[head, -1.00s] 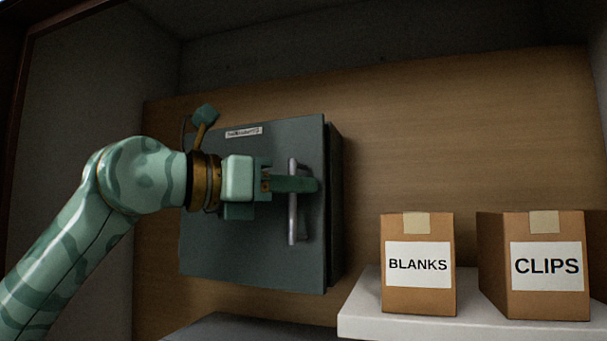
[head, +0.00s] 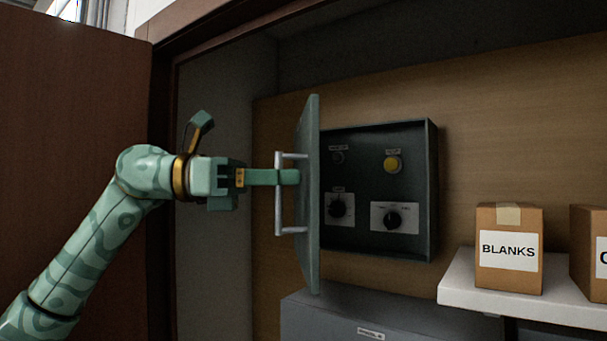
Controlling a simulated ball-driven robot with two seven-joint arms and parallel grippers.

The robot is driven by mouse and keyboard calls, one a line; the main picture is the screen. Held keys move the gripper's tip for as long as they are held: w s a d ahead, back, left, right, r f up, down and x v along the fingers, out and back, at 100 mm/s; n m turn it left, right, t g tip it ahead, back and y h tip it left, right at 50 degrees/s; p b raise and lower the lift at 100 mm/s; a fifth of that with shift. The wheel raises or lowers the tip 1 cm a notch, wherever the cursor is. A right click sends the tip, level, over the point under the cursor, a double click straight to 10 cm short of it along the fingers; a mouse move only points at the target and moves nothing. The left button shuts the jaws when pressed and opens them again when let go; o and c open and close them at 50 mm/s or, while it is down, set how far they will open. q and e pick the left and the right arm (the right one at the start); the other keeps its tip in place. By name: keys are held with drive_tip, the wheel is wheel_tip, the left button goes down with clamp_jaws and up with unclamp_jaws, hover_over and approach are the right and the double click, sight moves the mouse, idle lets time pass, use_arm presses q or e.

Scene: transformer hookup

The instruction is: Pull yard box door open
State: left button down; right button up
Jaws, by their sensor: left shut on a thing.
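The yard box (head: 380,250) is a dark green-grey box on the wooden back wall. Its door (head: 312,235) stands swung open on its left side, seen nearly edge-on. Inside the box show a yellow button (head: 393,164), two black knobs and small labels. The door's silver bar handle (head: 279,215) faces left. My left gripper (head: 288,177) is shut on the handle, its fingers reaching across the bar. Its far fingertip is close to the door face. My right gripper is not in view.
A white shelf (head: 465,290) at the lower right holds a BLANKS box (head: 508,275) and a CLIPS box (head: 588,232), cut off by the frame edge. A grey cabinet (head: 310,318) lies below the yard box. A brown panel (head: 75,130) stands at the left.

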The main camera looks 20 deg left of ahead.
use_arm(q)
drive_tip(key=shift+s+a+f, duration=0.1)
drive_tip(key=shift+s+a, duration=0.05)
drive_tip(key=shift+a, duration=0.55)
drive_tip(key=c, duration=1.8)
unclamp_jaws()
drive_tip(key=shift+c, duration=0.2)
